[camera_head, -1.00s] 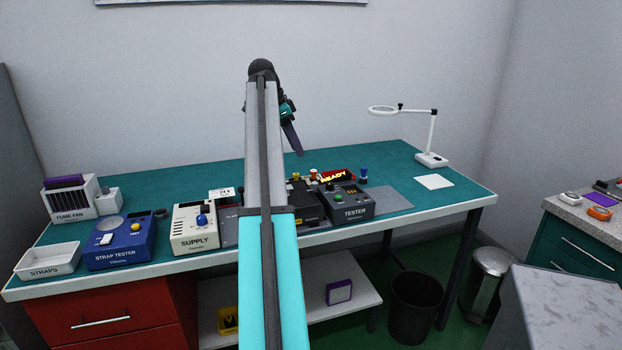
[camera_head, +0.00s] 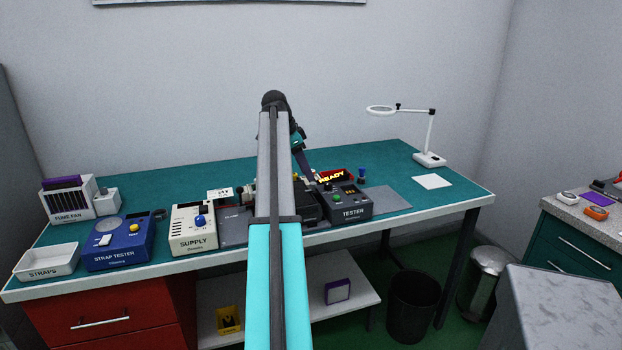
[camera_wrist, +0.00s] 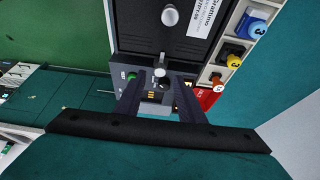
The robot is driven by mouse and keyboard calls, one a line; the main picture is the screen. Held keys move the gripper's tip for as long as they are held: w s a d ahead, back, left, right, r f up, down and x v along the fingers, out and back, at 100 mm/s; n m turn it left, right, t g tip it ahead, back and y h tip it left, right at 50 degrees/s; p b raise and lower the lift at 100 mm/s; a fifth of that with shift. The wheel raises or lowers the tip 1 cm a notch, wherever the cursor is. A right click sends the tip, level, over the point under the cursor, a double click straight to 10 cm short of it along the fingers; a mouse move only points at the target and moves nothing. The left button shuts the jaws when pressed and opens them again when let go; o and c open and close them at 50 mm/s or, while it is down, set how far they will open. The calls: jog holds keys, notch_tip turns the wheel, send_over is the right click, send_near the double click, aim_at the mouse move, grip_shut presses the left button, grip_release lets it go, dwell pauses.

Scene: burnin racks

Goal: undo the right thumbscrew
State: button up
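A black unit (camera_wrist: 150,38) with a white label fills the upper middle of the wrist view. One silver thumbscrew (camera_wrist: 170,15) stands on its upper part. A second, the right thumbscrew (camera_wrist: 160,73), is at its lower edge, on the side by the tester. My gripper (camera_wrist: 160,78) points at this thumbscrew, its two dark fingers apart with a gap between them. I cannot tell whether the fingers touch the screw. In the head view my gripper (camera_head: 314,178) is low over the bench behind the tester (camera_head: 345,203), and my arm hides part of the black unit (camera_head: 308,207).
Numbered coloured plugs (camera_wrist: 243,45) line the unit's side. The supply (camera_head: 193,228) and strap tester (camera_head: 120,243) are left.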

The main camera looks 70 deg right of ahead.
aim_at(312, 183)
jog(key=shift+x, duration=2.15)
grip_shut()
